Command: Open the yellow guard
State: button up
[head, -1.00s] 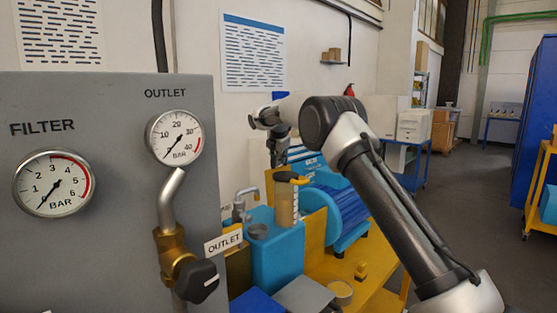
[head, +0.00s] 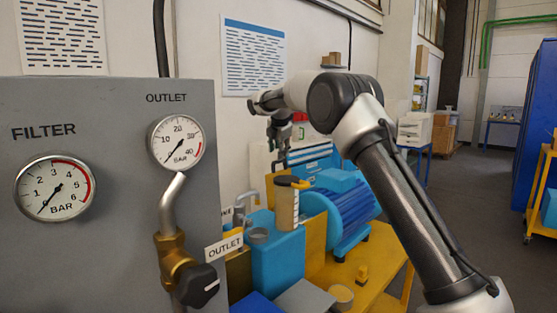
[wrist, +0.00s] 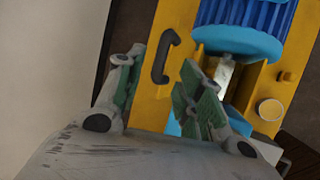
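In the wrist view, the yellow guard (wrist: 202,15) is a flat yellow surface with a black C-shaped handle (wrist: 164,58) on it. The handle lies ahead of my gripper (wrist: 159,72), roughly in line with the gap between the two fingers. The fingers are spread apart with nothing between them; whether either touches the handle I cannot tell. In the head view, my gripper (head: 281,132) hangs down from the wrist, above and behind the blue and yellow machine. The handle does not show clearly there.
The grey gauge panel (head: 100,250) with an outlet valve (head: 190,280) fills the left. Open floor lies at right.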

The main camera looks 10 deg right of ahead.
jog(key=shift+v, duration=2.2)
jog(key=shift+d, duration=0.1)
jog(key=s+d+r+m, duration=0.2)
jog(key=s+d+m, duration=0.25)
jog(key=s, duration=0.45)
jog(key=s+d+r+m+g, duration=0.15)
jog(key=s+d+m, duration=0.3)
jog(key=s, duration=0.55)
jog(key=s+d+r+m, duration=0.25)
jog(key=s+d, duration=0.25)
jog(key=s, duration=0.4)
jog(key=s+d+f+m, duration=0.1)
jog(key=s+f+m, duration=0.3)
jog(key=s, duration=0.6)
jog(key=s+d+f+m, duration=0.2)
jog(key=s+f+m, duration=0.2)
jog(key=s, duration=0.6)
jog(key=s+d+f+m+g, duration=0.1)
jog(key=s+f+m, duration=0.3)
jog(key=s, duration=0.6)
jog(key=shift+d+f+m+y, duration=0.35)
jog(key=shift+d+f+y, duration=0.05)
jog(key=shift+f, duration=0.55)
